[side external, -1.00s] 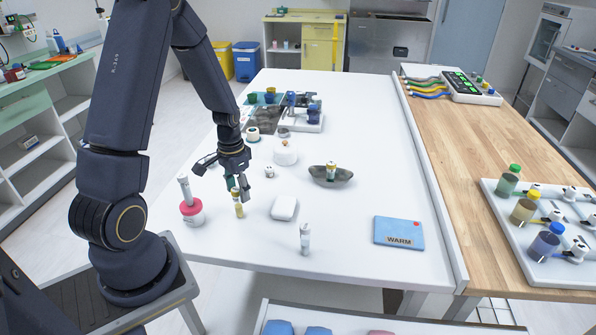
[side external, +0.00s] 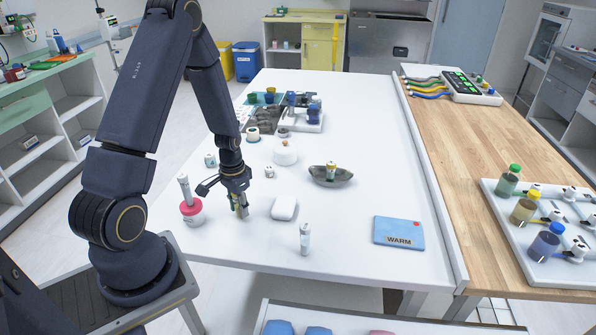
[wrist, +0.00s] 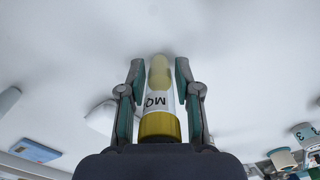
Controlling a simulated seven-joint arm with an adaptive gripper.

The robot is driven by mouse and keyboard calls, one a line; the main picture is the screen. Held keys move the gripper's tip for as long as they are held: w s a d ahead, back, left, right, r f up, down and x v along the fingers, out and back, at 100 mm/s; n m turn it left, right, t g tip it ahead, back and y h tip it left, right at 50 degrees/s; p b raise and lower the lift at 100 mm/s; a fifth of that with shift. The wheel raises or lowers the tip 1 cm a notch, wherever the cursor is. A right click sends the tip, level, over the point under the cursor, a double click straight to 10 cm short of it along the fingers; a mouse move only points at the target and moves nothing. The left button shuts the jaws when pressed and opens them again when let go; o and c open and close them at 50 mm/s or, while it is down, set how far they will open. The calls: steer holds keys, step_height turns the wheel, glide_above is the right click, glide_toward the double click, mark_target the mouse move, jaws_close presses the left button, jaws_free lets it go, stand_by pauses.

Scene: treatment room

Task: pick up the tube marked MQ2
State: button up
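The tube (wrist: 157,103) stands between my gripper's fingers in the wrist view. It has a yellow cap, a clear body with yellowish contents and a white label reading "MQ"; any further character cannot be read. My gripper (wrist: 160,66) is open, with one finger on each side of the tube and narrow gaps between the pads and the tube. In the side external view my gripper (side external: 239,206) points down at the table's near left, and its fingers partly hide the tube.
Close by on the white table (side external: 350,205) are a pink-lidded pot with a white tube (side external: 191,209), a white rounded block (side external: 284,207) and another upright tube (side external: 304,240). A dark bowl (side external: 322,175) and a blue WARM pack (side external: 398,232) lie further right.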

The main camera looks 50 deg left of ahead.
steer(key=c, duration=0.5)
steer(key=shift+r, duration=0.1)
